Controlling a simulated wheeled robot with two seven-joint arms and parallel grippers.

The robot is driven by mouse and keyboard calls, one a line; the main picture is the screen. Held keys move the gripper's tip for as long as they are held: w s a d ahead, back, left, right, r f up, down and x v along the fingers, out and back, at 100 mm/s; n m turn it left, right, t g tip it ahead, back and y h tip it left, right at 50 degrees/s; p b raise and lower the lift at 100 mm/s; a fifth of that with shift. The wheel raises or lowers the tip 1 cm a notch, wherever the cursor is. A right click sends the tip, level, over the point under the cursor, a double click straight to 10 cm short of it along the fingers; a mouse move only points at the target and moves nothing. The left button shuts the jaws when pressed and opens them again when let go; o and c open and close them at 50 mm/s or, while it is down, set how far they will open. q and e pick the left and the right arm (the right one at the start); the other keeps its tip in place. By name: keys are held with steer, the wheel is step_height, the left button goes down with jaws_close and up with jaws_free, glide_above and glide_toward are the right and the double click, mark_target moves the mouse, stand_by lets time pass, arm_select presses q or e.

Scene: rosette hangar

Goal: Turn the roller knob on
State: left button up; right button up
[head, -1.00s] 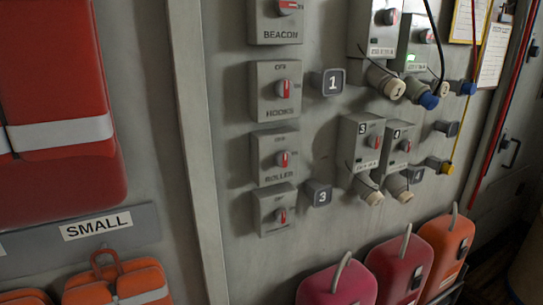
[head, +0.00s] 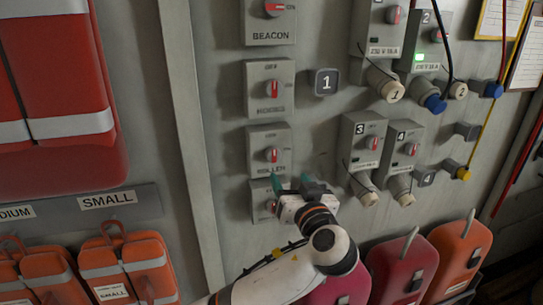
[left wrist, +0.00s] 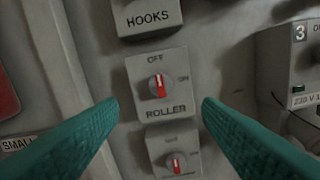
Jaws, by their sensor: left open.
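The roller knob (head: 272,154) is a grey dial with a red handle on a grey box (head: 255,136) on the wall. In the left wrist view, the roller knob (left wrist: 157,86) stands upright, in line with the OFF label above it; ON is at its right. My left gripper (head: 291,183) is below and slightly right of the knob in the head view. In the left wrist view its teal fingers (left wrist: 160,104) are spread open, either side of the ROLLER box, with nothing between them. I cannot tell the gap to the wall. My right gripper is out of view.
The HOOKS box (head: 270,88) and BEACON box (head: 269,20) are above. Another knob box (left wrist: 175,155) is close below, partly hidden by my gripper in the head view. Socket boxes with plugs (head: 360,143) are to the right. Red and orange cases (head: 400,270) stand lower right.

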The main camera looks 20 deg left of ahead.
mark_target(274, 156)
arm_select(q)
steer(key=p+x, duration=0.5)
steer(key=x, duration=0.4)
steer(key=shift+w+a+r, duration=0.1)
steer(key=shift+w+a, duration=0.05)
steer(key=shift+w, duration=0.05)
steer(key=shift+w+a+f+p, duration=0.2)
steer(key=shift+w+a+p, duration=0.15)
steer(key=shift+w, duration=0.25)
steer(key=shift+c, duration=0.6)
steer(key=c, duration=0.9)
steer(key=shift+o, duration=0.2)
